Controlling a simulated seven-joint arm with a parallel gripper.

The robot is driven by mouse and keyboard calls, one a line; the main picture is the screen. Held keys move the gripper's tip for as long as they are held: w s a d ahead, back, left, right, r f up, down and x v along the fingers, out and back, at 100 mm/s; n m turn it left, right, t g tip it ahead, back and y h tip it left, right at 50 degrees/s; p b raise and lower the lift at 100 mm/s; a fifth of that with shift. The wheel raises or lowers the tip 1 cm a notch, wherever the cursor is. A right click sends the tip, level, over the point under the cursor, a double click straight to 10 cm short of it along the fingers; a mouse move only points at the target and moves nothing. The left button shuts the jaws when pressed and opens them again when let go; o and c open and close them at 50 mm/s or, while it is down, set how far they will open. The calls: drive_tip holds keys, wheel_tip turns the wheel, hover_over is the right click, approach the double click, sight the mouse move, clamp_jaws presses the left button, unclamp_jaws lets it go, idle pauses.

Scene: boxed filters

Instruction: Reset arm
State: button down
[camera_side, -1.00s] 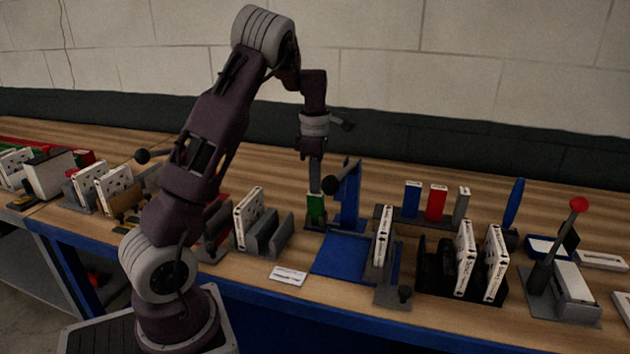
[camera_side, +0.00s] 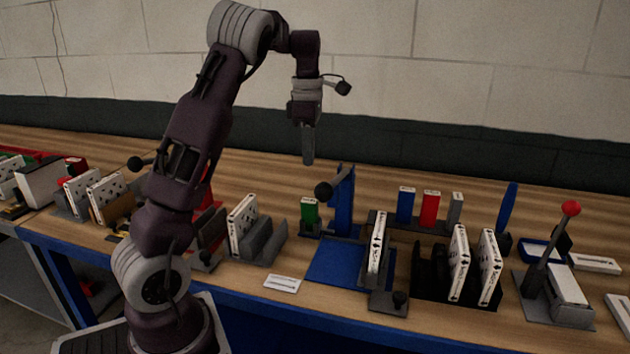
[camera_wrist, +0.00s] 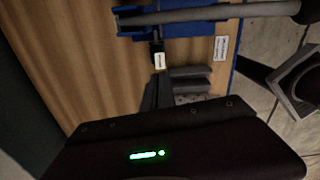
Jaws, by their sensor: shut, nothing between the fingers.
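My gripper (camera_side: 308,158) is shut and empty. It hangs pointing down in the air above the workbench, higher than the green block (camera_side: 310,211) and a little left of the blue press with a black-knobbed lever (camera_side: 343,200). The green block stands upright in a small dark holder beside the press. In the wrist view my gripper's fingers (camera_wrist: 156,92) show dark at the middle, over the bench, and the blue fixture lies at the top.
White boxed filters (camera_side: 243,225) stand in a grey rack left of the press. More filters (camera_side: 459,262) stand in a black rack at right. Blue, red and grey blocks (camera_side: 430,208) stand behind it. A red-knobbed lever (camera_side: 571,208) rises at far right. A white label (camera_side: 282,284) lies in front.

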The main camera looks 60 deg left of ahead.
drive_tip(key=s+d+r+m+t, duration=0.1)
drive_tip(key=s+d+r+m, duration=0.1)
drive_tip(key=d+m, duration=0.2)
drive_tip(key=s+d+r+m+t, duration=0.1)
drive_tip(key=s+d+r+m, duration=0.1)
drive_tip(key=d+m, duration=0.3)
drive_tip(key=s+d+r+m+t+h, duration=0.1)
drive_tip(key=s+d+r+m, duration=0.2)
drive_tip(key=d, duration=0.5)
drive_tip(key=shift+s+d+m, duration=0.4)
drive_tip(key=shift+s+m, duration=0.05)
drive_tip(key=shift+m, duration=0.25)
drive_tip(key=s+d+f+m+t+y, duration=0.1)
drive_tip(key=s+d+f+m, duration=0.3)
drive_tip(key=s+d+m, duration=0.6)
drive_tip(key=s+m+t, duration=0.1)
drive_tip(key=s+m, duration=0.2)
drive_tip(key=m, duration=0.2)
drive_tip(key=shift+s+f+t, duration=0.25)
drive_tip(key=shift+t, duration=0.05)
